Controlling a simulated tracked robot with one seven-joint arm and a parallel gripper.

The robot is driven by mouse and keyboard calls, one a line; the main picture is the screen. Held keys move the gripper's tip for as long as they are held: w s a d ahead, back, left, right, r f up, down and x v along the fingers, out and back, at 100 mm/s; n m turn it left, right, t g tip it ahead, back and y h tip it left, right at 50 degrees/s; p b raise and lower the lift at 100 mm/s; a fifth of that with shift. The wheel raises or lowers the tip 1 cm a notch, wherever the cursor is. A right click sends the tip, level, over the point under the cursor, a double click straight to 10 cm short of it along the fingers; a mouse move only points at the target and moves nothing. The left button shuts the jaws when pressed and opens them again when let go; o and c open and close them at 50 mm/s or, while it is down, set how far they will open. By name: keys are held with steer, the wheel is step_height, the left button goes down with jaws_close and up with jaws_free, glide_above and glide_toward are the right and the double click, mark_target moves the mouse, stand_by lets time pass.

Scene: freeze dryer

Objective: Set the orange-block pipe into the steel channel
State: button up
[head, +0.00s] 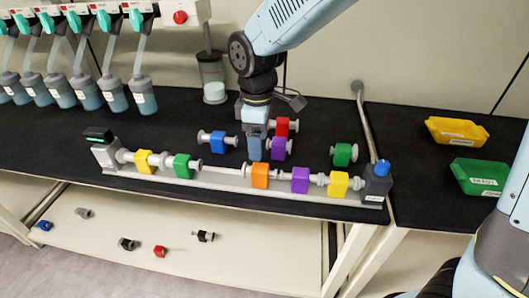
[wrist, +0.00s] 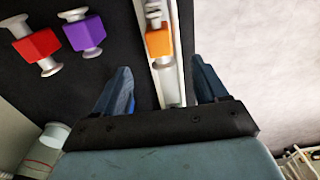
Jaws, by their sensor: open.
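The orange-block pipe (head: 260,176) lies in line with the long steel channel (head: 222,178), right of its middle. In the wrist view the orange block (wrist: 158,42) shows over the channel (wrist: 171,90), lengthwise along it; I cannot tell if it is fully seated. My gripper (head: 255,150) is open and empty, pointing down just behind the orange block in the head view. In the wrist view its fingers (wrist: 160,82) stand apart on either side of a bare stretch of channel, clear of the orange block.
The channel also holds yellow (head: 145,161) and green (head: 183,166) pipes left, purple (head: 300,180) and yellow (head: 338,184) pipes right. Blue (head: 218,141), purple (head: 279,147), red (head: 282,127) and green (head: 343,154) pipes lie behind. Yellow (head: 457,131) and green (head: 481,177) trays stand right.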

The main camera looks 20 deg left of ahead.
steer(key=shift+r, duration=0.5)
steer(key=shift+w+d, duration=0.1)
steer(key=w+d+r+m+t, duration=0.1)
steer(key=d+r+m, duration=0.2)
steer(key=d, duration=0.3)
steer(key=w+d+r+m+t+y, duration=0.1)
steer(key=d+r+m, duration=0.2)
steer(key=d, duration=0.4)
steer(key=w+d+r+m, duration=0.2)
steer(key=d+r, duration=0.2)
steer(key=d, duration=0.2)
steer(key=s+d+r+m+t, duration=0.1)
steer(key=s+d+m, duration=0.2)
steer(key=d, duration=0.3)
steer(key=s+d+r+m+t, duration=0.1)
steer(key=s+d+m, duration=0.2)
steer(key=d, duration=0.4)
steer(key=s+d+r+m+t+h, duration=0.1)
steer(key=s+d+r+m, duration=0.1)
steer(key=d+m, duration=0.3)
steer(key=shift+s+d+t, duration=0.3)
steer(key=shift+s+d, duration=0.4)
steer(key=shift+d, duration=0.1)
steer(key=shift+r, duration=0.1)
steer(key=shift+a, duration=0.1)
